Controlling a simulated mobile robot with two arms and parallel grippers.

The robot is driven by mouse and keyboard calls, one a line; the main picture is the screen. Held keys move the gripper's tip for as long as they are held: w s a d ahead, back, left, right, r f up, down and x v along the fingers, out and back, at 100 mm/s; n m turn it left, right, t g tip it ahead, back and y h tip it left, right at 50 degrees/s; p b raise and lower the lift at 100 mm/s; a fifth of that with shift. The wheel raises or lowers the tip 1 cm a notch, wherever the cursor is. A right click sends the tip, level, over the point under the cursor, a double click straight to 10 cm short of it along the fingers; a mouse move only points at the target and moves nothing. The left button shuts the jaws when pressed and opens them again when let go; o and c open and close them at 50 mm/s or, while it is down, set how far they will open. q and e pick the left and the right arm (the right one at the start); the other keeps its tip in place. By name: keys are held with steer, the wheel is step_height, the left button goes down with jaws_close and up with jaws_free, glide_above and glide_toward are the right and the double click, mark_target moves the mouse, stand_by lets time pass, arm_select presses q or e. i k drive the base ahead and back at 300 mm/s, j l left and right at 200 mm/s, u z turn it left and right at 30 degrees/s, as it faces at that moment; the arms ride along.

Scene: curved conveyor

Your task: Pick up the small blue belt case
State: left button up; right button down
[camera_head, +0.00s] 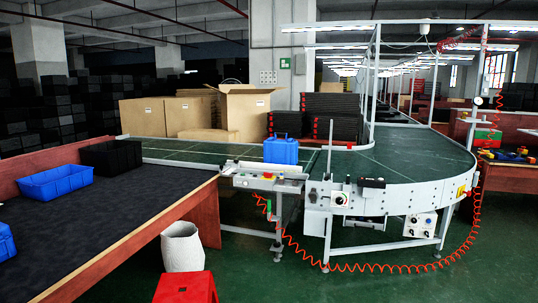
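The small blue belt case (281,151) stands upright on the green belt of the conveyor, near the middle of the head view. A handle shows on its top. It sits just behind the grey control box (262,179) at the conveyor's near edge, close to where the straight belt (190,151) meets the curved belt (400,158). Neither of my grippers is in view, and nothing is touching the case.
A dark-topped table (100,220) fills the left, with a blue crate (55,182) and a black crate (111,157). A white bin (182,247) and red stool (186,288) stand on the floor. An orange coiled cable (385,268) hangs below the conveyor. Cardboard boxes (247,110) stand behind.

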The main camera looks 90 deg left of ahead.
mark_target(281, 152)
steer(key=u, duration=2.75)
steer(key=z, duration=1.95)
steer(key=k+z, duration=0.1)
steer(key=z, duration=0.3)
steer(key=k+z, duration=0.1)
steer(key=z, duration=0.3)
steer(key=k+z, duration=0.1)
steer(key=z, duration=0.3)
steer(key=l+z, duration=0.1)
steer(key=z, duration=0.3)
steer(key=k+l+z, duration=0.1)
steer(key=z, duration=0.3)
steer(key=u, duration=0.95)
steer(key=j+u, duration=0.3)
steer(key=i+j+u, duration=0.1)
steer(key=j+u, duration=0.15)
steer(key=j, duration=0.2)
steer(key=i+j+u, duration=0.1)
steer(key=j+u, duration=0.2)
steer(key=i+j+u, duration=0.25)
steer(key=j, duration=0.2)
steer(key=j+u, duration=0.3)
steer(key=i+j, duration=0.05)
